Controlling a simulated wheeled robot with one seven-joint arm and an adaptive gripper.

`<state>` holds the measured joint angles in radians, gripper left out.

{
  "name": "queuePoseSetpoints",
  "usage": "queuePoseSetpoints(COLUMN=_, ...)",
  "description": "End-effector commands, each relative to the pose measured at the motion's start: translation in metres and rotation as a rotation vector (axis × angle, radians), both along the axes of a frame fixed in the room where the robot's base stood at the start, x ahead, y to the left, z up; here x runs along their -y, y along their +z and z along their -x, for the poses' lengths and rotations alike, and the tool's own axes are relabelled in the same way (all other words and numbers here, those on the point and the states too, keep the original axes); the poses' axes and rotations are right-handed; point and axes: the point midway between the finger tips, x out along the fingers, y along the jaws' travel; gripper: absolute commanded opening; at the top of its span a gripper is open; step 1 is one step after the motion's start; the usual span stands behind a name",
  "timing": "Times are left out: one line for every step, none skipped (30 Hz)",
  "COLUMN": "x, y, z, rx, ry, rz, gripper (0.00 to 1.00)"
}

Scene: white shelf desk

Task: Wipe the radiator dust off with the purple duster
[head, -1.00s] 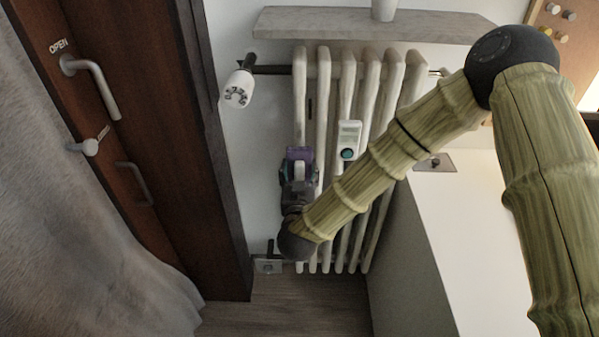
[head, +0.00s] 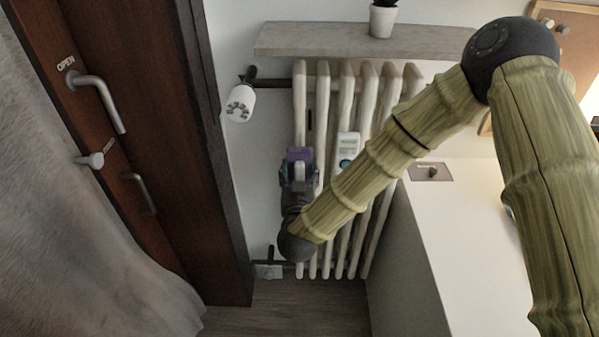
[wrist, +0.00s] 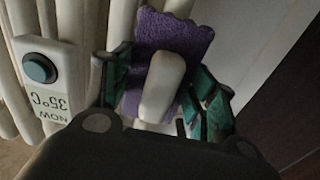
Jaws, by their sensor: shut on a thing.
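The white ribbed radiator (head: 328,110) stands against the wall in the head view, partly hidden by my arm. It also shows in the wrist view (wrist: 80,25). My gripper (head: 299,180) is in front of the radiator's left columns. In the wrist view my gripper (wrist: 160,90) is shut on the white handle of the purple duster (wrist: 172,35). The duster (head: 299,154) is upright at the leftmost columns in the head view, and seems close against them; I cannot tell if it touches. No dust can be made out.
A white device with a green button (head: 347,150) is on the radiator front, right of my gripper; it reads 35°C in the wrist view (wrist: 45,80). A valve knob (head: 240,103) juts out upper left. A shelf (head: 330,40) with a potted plant (head: 382,20) overhangs. A white cabinet (head: 470,240) is at right.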

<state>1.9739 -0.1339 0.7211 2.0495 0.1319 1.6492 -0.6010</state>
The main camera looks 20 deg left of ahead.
Motion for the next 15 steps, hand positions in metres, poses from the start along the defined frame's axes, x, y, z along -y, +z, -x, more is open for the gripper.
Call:
queuePoseSetpoints(x=0.0, y=0.006, z=0.0, rx=0.001, ry=0.0, rz=0.0, gripper=0.32)
queuePoseSetpoints(x=0.0, y=0.009, z=-0.001, rx=0.001, ry=0.0, rz=0.0, gripper=0.32)
queuePoseSetpoints(x=0.0, y=0.012, z=-0.001, rx=0.001, ry=0.0, rz=0.0, gripper=0.32)
queuePoseSetpoints(x=0.0, y=0.014, z=-0.001, rx=0.001, ry=0.0, rz=0.0, gripper=0.32)
queuePoseSetpoints(x=0.0, y=0.016, z=-0.001, rx=0.001, ry=0.0, rz=0.0, gripper=0.32)
queuePoseSetpoints(x=-0.001, y=0.018, z=-0.001, rx=0.001, ry=0.0, rz=0.0, gripper=0.32)
queuePoseSetpoints(x=-0.001, y=0.02, z=-0.002, rx=0.001, ry=0.0, rz=0.0, gripper=0.32)
queuePoseSetpoints(x=-0.001, y=0.022, z=-0.002, rx=0.001, ry=0.0, rz=0.0, gripper=0.32)
queuePoseSetpoints(x=-0.001, y=0.025, z=-0.002, rx=0.001, ry=0.0, rz=0.0, gripper=0.32)
queuePoseSetpoints(x=-0.001, y=0.026, z=-0.002, rx=0.001, ry=0.0, rz=0.0, gripper=0.32)
queuePoseSetpoints(x=-0.001, y=0.027, z=-0.002, rx=0.001, ry=0.0, rz=0.0, gripper=0.32)
queuePoseSetpoints(x=-0.001, y=0.028, z=-0.002, rx=0.0, ry=0.0, rz=0.0, gripper=0.32)
queuePoseSetpoints(x=-0.001, y=0.029, z=-0.003, rx=0.0, ry=0.0, rz=0.0, gripper=0.32)
queuePoseSetpoints(x=-0.001, y=0.029, z=-0.003, rx=0.0, ry=0.0, rz=0.0, gripper=0.32)
queuePoseSetpoints(x=-0.001, y=0.029, z=-0.003, rx=0.001, ry=0.0, rz=0.0, gripper=0.32)
